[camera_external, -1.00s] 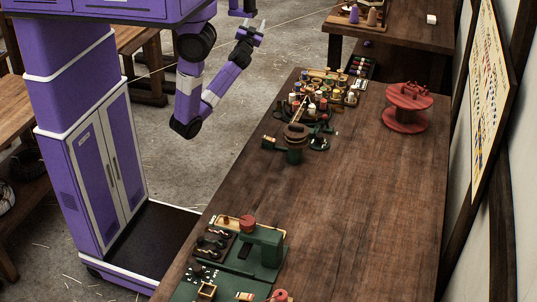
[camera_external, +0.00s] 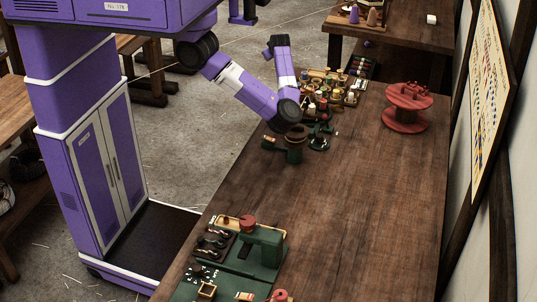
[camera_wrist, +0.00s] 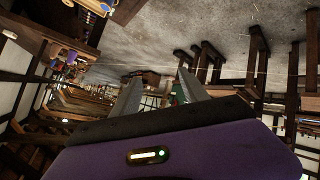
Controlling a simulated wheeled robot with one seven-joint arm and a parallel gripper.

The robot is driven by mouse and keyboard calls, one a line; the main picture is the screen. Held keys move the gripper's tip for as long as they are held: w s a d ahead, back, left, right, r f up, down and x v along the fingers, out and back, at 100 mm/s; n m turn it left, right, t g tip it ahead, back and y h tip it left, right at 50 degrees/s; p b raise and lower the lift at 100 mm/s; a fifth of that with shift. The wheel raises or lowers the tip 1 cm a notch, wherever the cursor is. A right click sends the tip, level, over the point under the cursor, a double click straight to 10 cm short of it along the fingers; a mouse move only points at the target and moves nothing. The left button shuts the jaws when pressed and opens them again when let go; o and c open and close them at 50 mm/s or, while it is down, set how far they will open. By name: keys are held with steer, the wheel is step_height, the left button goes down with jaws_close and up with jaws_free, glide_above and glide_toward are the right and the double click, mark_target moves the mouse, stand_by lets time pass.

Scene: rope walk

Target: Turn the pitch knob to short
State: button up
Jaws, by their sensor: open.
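A green machine (camera_external: 262,248) with a red round knob (camera_external: 248,221) on top stands at the near left edge of the long bench. A second red knob (camera_external: 281,295) shows at the bottom edge of the external view. I cannot tell which control is the pitch knob, and no "short" mark is legible. My gripper (camera_wrist: 158,84) is open and empty in the wrist view, its two grey fingers apart. In the external view the end of my arm is raised beyond the bench's left edge, far from the green machine, and its fingers are not clear.
A cluster of small bottles and spools (camera_external: 322,92) stands at the bench's far end, close to my arm. A green stand with a brown top (camera_external: 294,146) is just below my elbow. A red reel (camera_external: 406,108) stands at right. The middle of the long bench (camera_external: 345,215) is clear.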

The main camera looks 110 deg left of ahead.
steer(key=w+d+f+n+t+h+b, duration=0.1)
steer(key=w+d+f+t+h, duration=0.2)
steer(key=w+d, duration=0.35)
steer(key=w+d+f+t+h+b, duration=0.1)
steer(key=w+d+f+t+h, duration=0.2)
steer(key=w, duration=0.6)
steer(key=n+t+h+b, duration=0.2)
steer(key=t+h+b, duration=0.1)
steer(key=h+b, duration=0.15)
glide_toward(319, 135)
steer(key=shift+a+f+h, duration=0.15)
steer(key=shift+f+h, duration=0.1)
steer(key=shift+f, duration=0.3)
steer(key=shift+x, duration=3.85)
steer(key=shift+w+r, duration=0.1)
jaws_close()
